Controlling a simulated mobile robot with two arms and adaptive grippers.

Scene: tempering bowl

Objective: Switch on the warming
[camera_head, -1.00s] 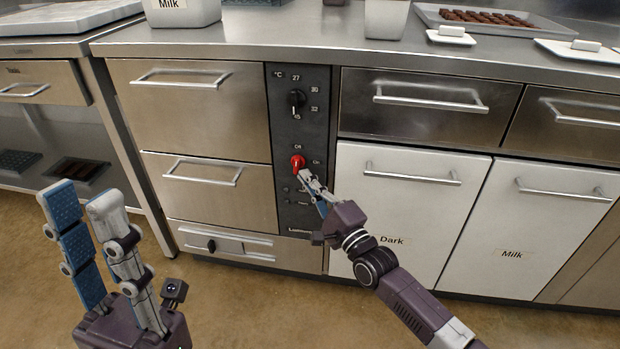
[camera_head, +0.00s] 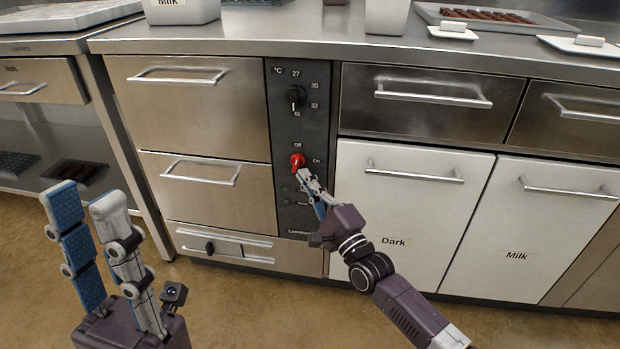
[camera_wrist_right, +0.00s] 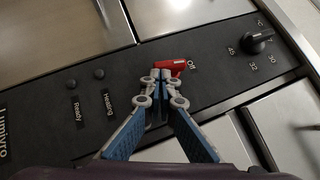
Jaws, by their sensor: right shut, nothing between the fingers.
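The red switch (camera_head: 297,161) is on the black control panel (camera_head: 301,130), between the labels "Off" above and "On" to its right. It also shows in the right wrist view (camera_wrist_right: 172,67), where its handle lies beside the "Off" label. My right gripper (camera_head: 303,173) is shut and empty, its fingertips just below the red switch. In the right wrist view its fingertips (camera_wrist_right: 161,76) are at the switch and partly cover it; I cannot tell whether they touch. My left gripper (camera_head: 82,198) is open and empty at the lower left, away from the panel.
A black temperature knob (camera_head: 296,97) sits higher on the panel. In the right wrist view, the "Heating" indicator (camera_wrist_right: 99,73) and "Ready" indicator (camera_wrist_right: 69,84) look dark. Steel drawers (camera_head: 200,110) flank the panel. A white "Dark" bin front (camera_head: 395,215) is behind my right arm.

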